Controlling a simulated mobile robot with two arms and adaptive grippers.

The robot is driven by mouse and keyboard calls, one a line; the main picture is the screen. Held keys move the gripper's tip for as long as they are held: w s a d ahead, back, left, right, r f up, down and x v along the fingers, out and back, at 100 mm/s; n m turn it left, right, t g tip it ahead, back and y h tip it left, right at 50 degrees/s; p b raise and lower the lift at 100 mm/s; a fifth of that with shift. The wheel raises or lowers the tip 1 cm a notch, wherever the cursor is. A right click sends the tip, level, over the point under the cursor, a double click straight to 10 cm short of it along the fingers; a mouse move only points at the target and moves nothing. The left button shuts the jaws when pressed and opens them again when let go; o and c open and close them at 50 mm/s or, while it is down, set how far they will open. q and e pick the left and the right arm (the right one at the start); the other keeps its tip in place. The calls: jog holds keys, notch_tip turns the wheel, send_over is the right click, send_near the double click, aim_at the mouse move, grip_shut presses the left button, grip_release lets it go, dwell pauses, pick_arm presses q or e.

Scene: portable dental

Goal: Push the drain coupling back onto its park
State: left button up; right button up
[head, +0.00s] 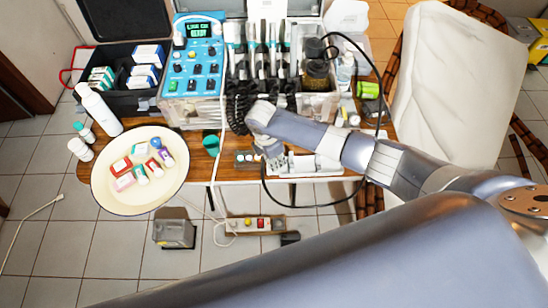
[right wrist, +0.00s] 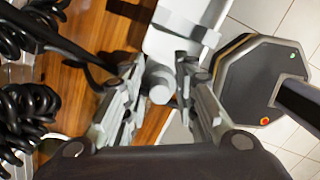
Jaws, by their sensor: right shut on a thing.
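My right gripper (head: 274,160) reaches down to the front edge of the wooden table, in front of the dental unit. In the right wrist view its fingers (right wrist: 158,88) are shut on a pale grey round-ended piece (right wrist: 160,84), seemingly the drain coupling. A white fitting (right wrist: 184,32) lies just beyond that piece; I cannot tell whether the two touch. The park cannot be made out for certain. In the head view the gripper hides the held piece. My left gripper is out of view.
A black hose (head: 264,180) loops past the table's front edge. A cream bowl (head: 110,203) with small boxes stands left. Coiled black cords (right wrist: 28,110) hang close to the gripper. A dark octagonal part (right wrist: 240,85) sits right of the fingers. A power strip (head: 254,224) lies below.

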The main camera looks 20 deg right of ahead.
jog(key=shift+f, duration=0.4)
jog(key=o, duration=1.1)
jog(key=shift+r, duration=0.2)
jog(key=r, duration=0.4)
jog(key=a+r, duration=0.1)
jog(key=r, duration=0.6)
jog(key=shift+s+a+r, duration=0.3)
